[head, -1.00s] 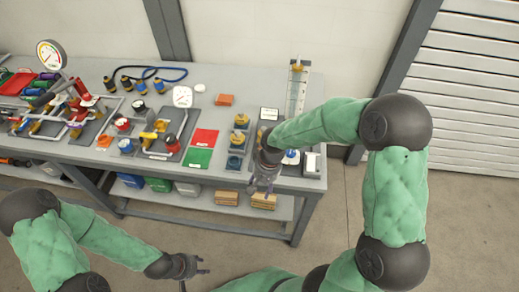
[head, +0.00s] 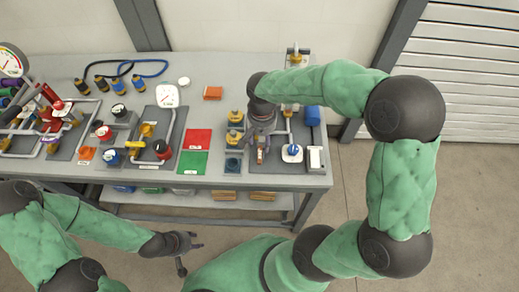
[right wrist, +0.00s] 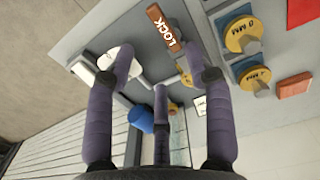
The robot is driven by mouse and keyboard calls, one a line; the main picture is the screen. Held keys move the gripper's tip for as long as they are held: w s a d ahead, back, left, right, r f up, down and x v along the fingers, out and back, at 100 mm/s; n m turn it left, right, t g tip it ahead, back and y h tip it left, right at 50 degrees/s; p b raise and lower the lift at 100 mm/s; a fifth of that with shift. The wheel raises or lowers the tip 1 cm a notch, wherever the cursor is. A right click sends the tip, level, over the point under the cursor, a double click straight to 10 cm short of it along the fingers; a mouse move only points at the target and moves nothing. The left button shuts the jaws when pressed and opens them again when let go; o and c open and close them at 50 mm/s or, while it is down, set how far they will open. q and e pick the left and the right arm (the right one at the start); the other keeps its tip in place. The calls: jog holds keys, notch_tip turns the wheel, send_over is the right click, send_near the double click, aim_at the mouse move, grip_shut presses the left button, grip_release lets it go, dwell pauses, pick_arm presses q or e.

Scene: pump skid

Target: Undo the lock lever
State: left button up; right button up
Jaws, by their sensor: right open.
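The lock lever (right wrist: 165,28) is an orange-brown bar with white LOCK lettering, at the top middle of the right wrist view. It lies beyond my right gripper's fingertips (right wrist: 162,72), roughly in line with the gap between them. The fingers are spread and nothing is between the tips. In the head view my right gripper (head: 261,150) points down over the right part of the bench; the lever is largely hidden or hard to make out there. My left gripper (head: 194,246) is off the bench in front of its edge, too small to judge its jaws.
Yellow-topped plugs (right wrist: 243,35) on blue pads stand beside the lever. A white round part (head: 292,153) and a blue cylinder (head: 312,115) stand right of my right gripper. Red (head: 198,139) and green (head: 193,163) mats lie to its left. The floor in front is free.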

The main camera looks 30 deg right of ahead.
aim_at(261, 155)
notch_tip(261, 155, down, 9)
jog(key=shift+r+b, duration=0.15)
jog(key=shift+b, duration=0.6)
grip_shut()
